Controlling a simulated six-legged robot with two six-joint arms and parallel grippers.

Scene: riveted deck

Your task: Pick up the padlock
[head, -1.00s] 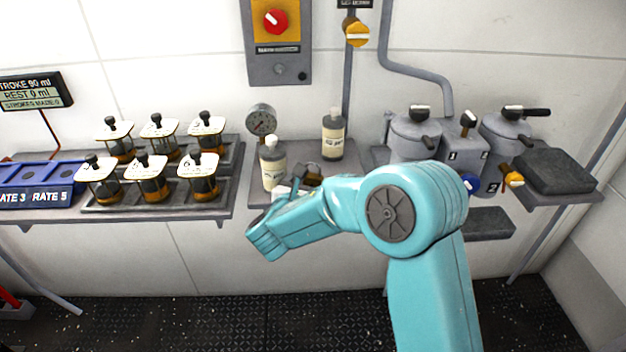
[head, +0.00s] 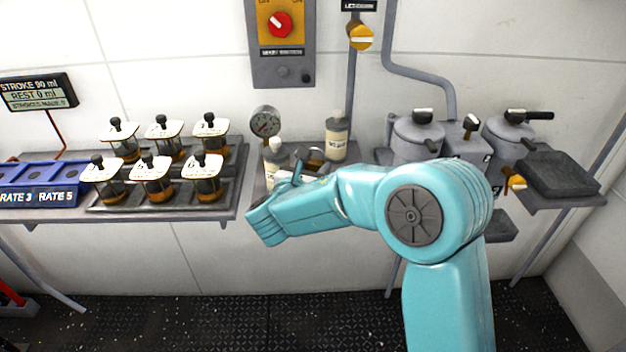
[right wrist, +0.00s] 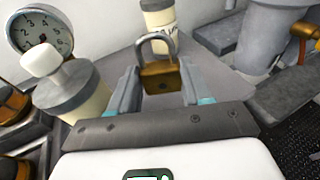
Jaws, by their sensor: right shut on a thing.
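The brass padlock (right wrist: 160,76) with its grey shackle is upright between the two fingers of my right gripper (right wrist: 158,90) in the right wrist view. The fingers are shut on its body from both sides. In the head view the padlock (head: 314,157) shows only partly above my teal right arm, between the two bottles. My right gripper (head: 298,171) is mostly hidden behind the arm there. The padlock's underside is hidden, so any gap to the shelf cannot be judged directly. My left gripper is not in view.
A white-capped bottle (head: 274,160) stands close on the left, and another bottle (head: 337,140) stands behind. A pressure gauge (head: 265,123) is behind the left bottle. Grey canisters (head: 417,138) stand to the right. Racked jars (head: 152,180) fill the left shelf.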

